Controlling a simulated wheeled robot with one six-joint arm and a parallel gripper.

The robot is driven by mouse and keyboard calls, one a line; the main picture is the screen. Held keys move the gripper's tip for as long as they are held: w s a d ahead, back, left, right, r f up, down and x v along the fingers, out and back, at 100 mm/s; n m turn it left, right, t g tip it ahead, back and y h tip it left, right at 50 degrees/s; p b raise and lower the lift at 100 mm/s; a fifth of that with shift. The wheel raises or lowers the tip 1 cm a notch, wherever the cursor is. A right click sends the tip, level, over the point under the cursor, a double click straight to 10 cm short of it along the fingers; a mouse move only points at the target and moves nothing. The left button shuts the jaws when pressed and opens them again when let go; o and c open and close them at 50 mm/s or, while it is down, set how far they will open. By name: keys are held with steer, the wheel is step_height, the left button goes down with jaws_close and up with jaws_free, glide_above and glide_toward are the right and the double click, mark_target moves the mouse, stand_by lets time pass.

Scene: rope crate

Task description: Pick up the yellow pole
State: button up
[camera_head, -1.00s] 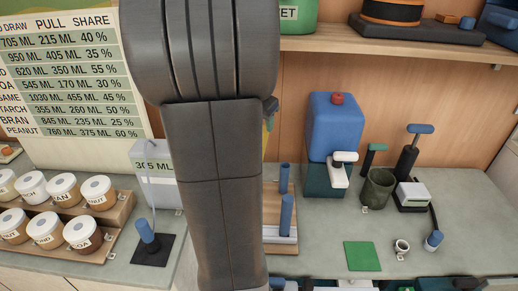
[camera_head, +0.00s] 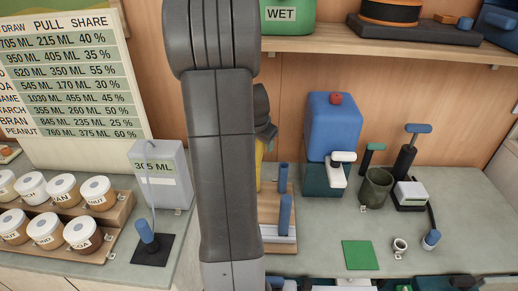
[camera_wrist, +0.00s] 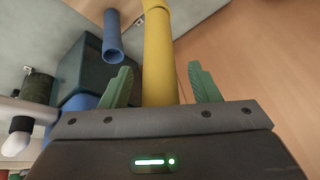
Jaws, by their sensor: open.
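The yellow pole (camera_wrist: 158,45) runs up the middle of the wrist view, between the two green fingers of my open gripper (camera_wrist: 160,78). The fingers stand apart from it, with a gap on each side. In the head view only a narrow strip of the yellow pole (camera_head: 259,160) shows beside my arm. My arm hides the rest of it there, along with most of my gripper.
Two blue upright posts (camera_head: 285,215) stand on a wooden board right of my arm. A blue tank (camera_head: 335,122), a dark green cup (camera_head: 377,187) and a green mat (camera_head: 360,255) are further right. A grey container (camera_head: 172,170) and lidded jars (camera_head: 62,186) are left.

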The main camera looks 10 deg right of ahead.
steer(key=shift+c, duration=0.3)
jaws_close()
steer(key=shift+r, duration=0.15)
